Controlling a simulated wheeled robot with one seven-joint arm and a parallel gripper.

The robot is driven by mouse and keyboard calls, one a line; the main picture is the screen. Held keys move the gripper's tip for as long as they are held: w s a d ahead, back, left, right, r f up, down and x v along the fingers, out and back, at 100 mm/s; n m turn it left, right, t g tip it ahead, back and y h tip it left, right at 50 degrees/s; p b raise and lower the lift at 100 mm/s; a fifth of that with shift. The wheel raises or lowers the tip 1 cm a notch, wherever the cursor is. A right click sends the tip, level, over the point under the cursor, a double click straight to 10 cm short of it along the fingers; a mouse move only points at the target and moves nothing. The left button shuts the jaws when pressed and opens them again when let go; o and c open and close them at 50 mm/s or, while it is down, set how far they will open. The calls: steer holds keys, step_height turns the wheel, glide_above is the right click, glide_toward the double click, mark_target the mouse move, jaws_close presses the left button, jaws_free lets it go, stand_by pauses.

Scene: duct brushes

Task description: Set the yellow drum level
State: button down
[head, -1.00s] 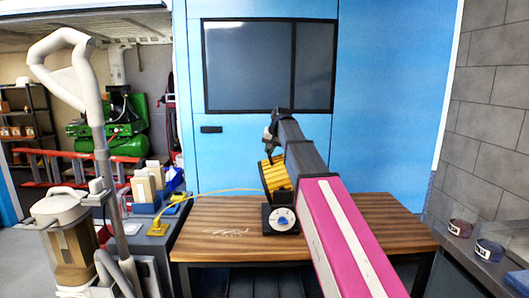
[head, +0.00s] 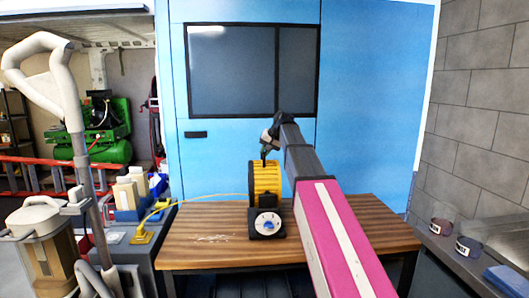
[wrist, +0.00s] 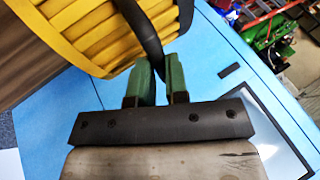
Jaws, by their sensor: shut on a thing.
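The yellow drum (head: 265,178) is ribbed, with black rims. It stands on the wooden table behind a black block with a blue-and-white dial (head: 267,224), and looks close to upright in the head view. In the wrist view the drum (wrist: 85,35) fills the upper left with its ribs slanted. My gripper (head: 265,152) is at the drum's top. In the wrist view its green fingers (wrist: 159,80) are shut on a black strip at the drum's edge. The head view does not show the grip clearly, and my arm comes in from the right.
The wooden table (head: 200,240) has free room left and right of the drum. A yellow cable (head: 205,196) runs left to a side bench with boxes. A beige appliance with a tall handle (head: 75,120) stands at the left. Two tape-like rolls (head: 468,246) lie on the right ledge.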

steer(key=c, duration=1.1)
jaws_free()
steer(key=shift+d+f, duration=0.1)
steer(key=shift+f, duration=0.05)
steer(key=v, duration=1.1)
